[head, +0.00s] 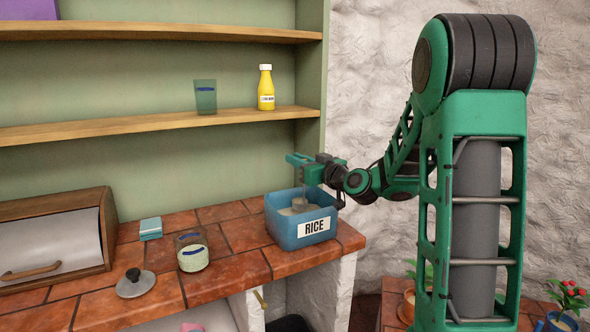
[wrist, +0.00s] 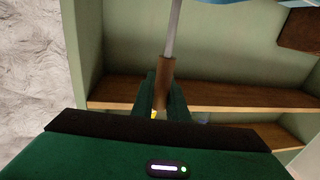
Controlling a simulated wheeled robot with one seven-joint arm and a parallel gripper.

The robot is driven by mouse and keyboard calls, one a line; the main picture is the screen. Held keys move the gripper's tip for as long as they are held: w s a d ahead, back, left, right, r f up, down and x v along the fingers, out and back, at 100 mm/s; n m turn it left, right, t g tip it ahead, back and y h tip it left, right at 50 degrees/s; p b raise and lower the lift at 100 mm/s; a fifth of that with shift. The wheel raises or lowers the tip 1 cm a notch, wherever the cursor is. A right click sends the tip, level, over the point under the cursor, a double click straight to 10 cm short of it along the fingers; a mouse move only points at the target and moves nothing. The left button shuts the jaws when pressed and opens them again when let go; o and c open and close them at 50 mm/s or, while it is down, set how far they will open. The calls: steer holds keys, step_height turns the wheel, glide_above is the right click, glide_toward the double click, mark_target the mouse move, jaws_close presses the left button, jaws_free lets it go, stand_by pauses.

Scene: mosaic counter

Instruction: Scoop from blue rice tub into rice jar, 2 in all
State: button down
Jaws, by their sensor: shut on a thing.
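The blue tub (head: 287,234) with a RICE label stands near the right end of the tiled counter, with pale rice inside. My gripper (head: 297,160) is above the tub, shut on the scoop. In the wrist view the scoop's brown handle (wrist: 164,75) sits between the fingers, with its metal shaft (wrist: 174,30) running on from it. In the head view the scoop's cup (head: 300,204) is down inside the tub, at or just above the rice; its contents cannot be told. The open glass jar (head: 192,256) left of the tub holds pale rice, below a blue mark near its rim.
A grey lid (head: 136,286) with a black knob lies in front of the jar. A small light-blue box (head: 151,229) and a bread box (head: 55,245) stand left. A tinted glass (head: 205,97) and a yellow bottle (head: 266,88) stand on the shelf above.

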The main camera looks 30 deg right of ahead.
step_height(320, 180, up, 7)
steer(key=shift+f, duration=0.2)
stand_by(0.6)
stand_by(0.4)
